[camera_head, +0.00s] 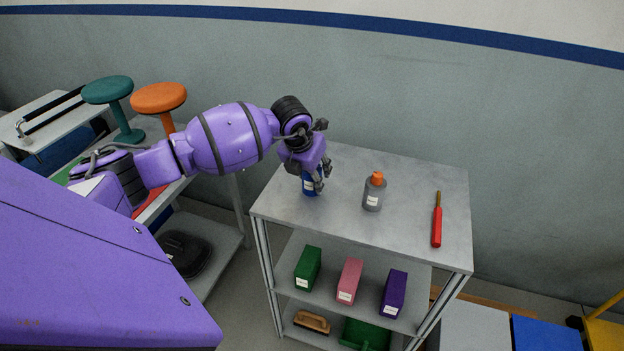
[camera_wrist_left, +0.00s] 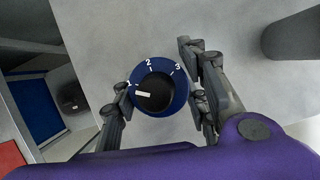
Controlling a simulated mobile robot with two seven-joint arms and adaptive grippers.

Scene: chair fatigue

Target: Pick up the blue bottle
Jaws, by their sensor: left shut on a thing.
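The blue bottle (camera_head: 309,187) stands upright on the left part of the grey shelf unit's top (camera_head: 410,168). In the left wrist view I look down on the bottle (camera_wrist_left: 179,92), with its black cap and the numbers 1, 2 and 3 around it. My left gripper (camera_head: 314,181) reaches down over the bottle and hides its upper part. In the left wrist view the fingers of my left gripper (camera_wrist_left: 160,100) are on both sides of the bottle, shut on it. I cannot tell if the bottle is clear of the surface. My right gripper is not in view.
A grey bottle with an orange cap (camera_head: 373,193) and a red-handled tool (camera_head: 437,226) are to the right on the same top. Green (camera_head: 308,268), pink (camera_head: 349,281) and purple (camera_head: 394,293) boxes are on the shelf below. Teal (camera_head: 108,90) and orange (camera_head: 159,97) stools stand left.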

